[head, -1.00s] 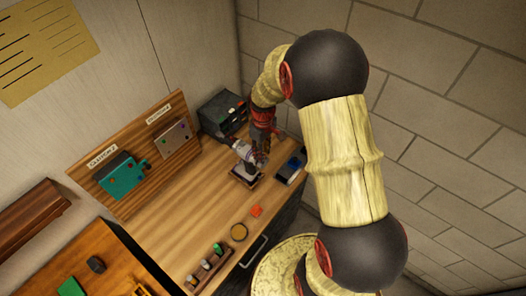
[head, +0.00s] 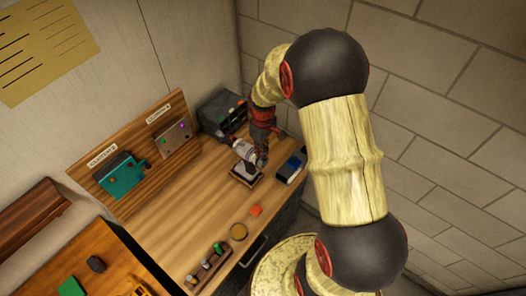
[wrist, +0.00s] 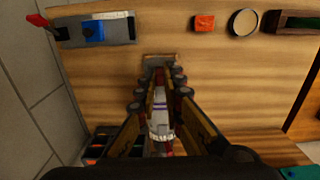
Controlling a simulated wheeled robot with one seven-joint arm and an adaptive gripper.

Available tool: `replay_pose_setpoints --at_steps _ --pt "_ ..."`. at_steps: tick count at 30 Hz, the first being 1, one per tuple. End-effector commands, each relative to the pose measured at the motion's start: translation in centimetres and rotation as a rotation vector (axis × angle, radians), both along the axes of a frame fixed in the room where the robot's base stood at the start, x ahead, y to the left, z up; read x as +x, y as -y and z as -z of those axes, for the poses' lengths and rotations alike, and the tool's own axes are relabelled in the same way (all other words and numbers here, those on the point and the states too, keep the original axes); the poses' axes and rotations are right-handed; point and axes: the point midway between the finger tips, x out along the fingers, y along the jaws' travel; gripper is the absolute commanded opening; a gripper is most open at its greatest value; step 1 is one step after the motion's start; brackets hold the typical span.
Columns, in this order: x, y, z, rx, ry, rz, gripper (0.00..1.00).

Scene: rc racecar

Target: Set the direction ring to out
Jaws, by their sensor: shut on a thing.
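A small light grey and white cylindrical device (head: 243,149) with purplish bands is by a dark stand (head: 246,179) on the wooden bench. The device also shows in the wrist view (wrist: 160,118), between my fingers. My gripper (wrist: 160,75) is shut on the device, with its fingertips close to the stand's edge. In the head view my gripper (head: 259,160) is just right of the device and partly hides it. I cannot make out the direction ring or its marking; the fingers hide much of the device.
A black and blue device (head: 291,168) lies right of the stand. A dark box (head: 222,114) stands behind. An orange block (head: 256,210), a round disc (head: 239,232) and a rack (head: 209,265) are nearer the front. Board-mounted panels (head: 122,176) stand left. The bench middle is clear.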

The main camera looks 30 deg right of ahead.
Motion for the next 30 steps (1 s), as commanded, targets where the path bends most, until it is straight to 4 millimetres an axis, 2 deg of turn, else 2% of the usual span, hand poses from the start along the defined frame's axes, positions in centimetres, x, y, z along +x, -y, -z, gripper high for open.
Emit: replay_pose_setpoints --at_steps 11,30 --pt "-0.1 -0.7 0.2 -0.078 0.031 -0.004 0.00" --pt "-0.8 -2.7 1.1 -0.376 0.142 -0.004 0.00"
